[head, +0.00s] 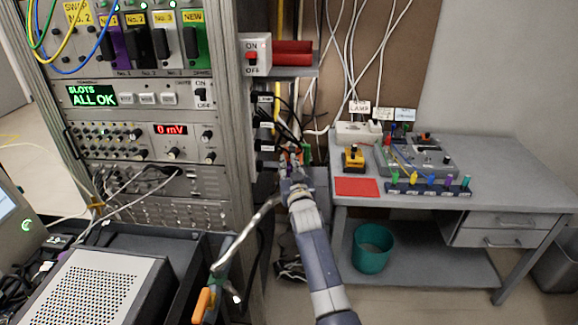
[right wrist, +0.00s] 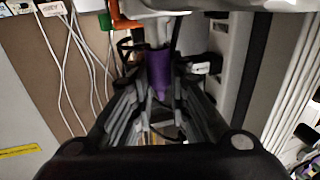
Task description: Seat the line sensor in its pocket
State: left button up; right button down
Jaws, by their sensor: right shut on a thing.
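My right gripper (head: 292,168) is at the right side of the instrument rack, low beside its side sockets. In the right wrist view its fingers (right wrist: 158,100) close around a purple cylindrical piece (right wrist: 158,70), which I take to be the line sensor. The fingers hide part of it. In the head view the piece is too small and covered to make out. White-labelled fittings (head: 265,123) line the rack's side near the gripper; which one is the sensor's pocket I cannot tell. My left gripper is not in view.
Cables hang behind the gripper, and green and orange parts (head: 305,155) are close to it. The rack (head: 240,180) stands left. The grey desk (head: 480,180) at right holds a red mat (head: 357,187) and instruments. A teal bin (head: 372,250) stands below.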

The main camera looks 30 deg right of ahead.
jog(key=shift+f, duration=0.35)
jog(key=c, duration=1.5)
grip_release()
jog(key=shift+o, duration=0.2)
jog(key=v, duration=1.2)
